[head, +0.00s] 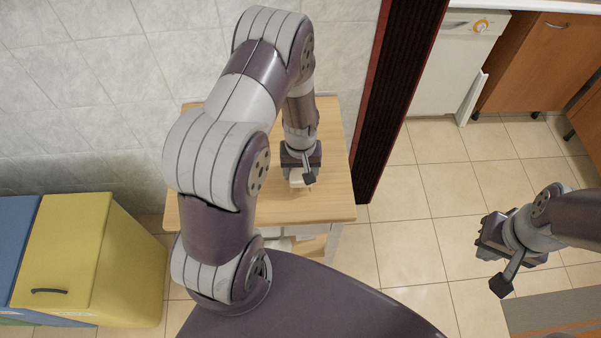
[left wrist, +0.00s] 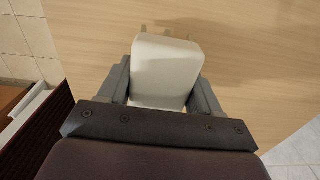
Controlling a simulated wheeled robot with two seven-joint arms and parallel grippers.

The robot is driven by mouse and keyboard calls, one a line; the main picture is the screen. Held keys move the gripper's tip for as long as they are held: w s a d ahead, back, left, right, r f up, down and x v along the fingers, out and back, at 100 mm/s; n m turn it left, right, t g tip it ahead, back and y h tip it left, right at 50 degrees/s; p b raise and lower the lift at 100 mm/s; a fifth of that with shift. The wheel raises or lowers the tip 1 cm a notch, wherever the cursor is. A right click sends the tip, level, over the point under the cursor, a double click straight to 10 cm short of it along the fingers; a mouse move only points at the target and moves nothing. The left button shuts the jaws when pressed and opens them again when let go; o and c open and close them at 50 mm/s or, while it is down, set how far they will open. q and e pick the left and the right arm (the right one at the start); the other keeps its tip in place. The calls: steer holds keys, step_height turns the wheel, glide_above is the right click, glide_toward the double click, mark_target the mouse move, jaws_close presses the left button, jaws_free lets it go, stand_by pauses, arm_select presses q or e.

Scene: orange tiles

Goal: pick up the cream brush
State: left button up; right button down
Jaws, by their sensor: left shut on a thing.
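The cream brush (left wrist: 164,70) shows in the left wrist view as a pale block with rounded edges. It sits between the two fingers of my left gripper (left wrist: 164,85), which is shut on it. In the head view my left gripper (head: 302,174) is over the wooden table top, with a small pale part of the brush (head: 297,180) showing under it. I cannot tell whether the brush touches the table. My right gripper (head: 494,258) is at the right over the floor, away from the table, with its fingers apart and nothing seen between them.
The wooden table (head: 335,200) stands against a tiled wall, with a lower shelf partly hidden by my body. A dark red-edged door frame (head: 390,100) is right beside it. A yellow cabinet (head: 80,250) is at the left. Tiled floor (head: 440,190) is free at the right.

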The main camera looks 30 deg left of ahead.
arm_select(q)
steer(key=r, duration=0.1)
steer(key=w+r, duration=0.1)
steer(key=shift+r+b, duration=0.35)
steer(key=shift+b, duration=0.05)
steer(key=w+r+b, duration=0.2)
steer(key=w+r, duration=0.4)
steer(key=w, duration=0.4)
steer(key=shift+w+d+r, duration=0.25)
steer(key=shift+w+r, duration=0.05)
steer(key=shift+r, duration=0.05)
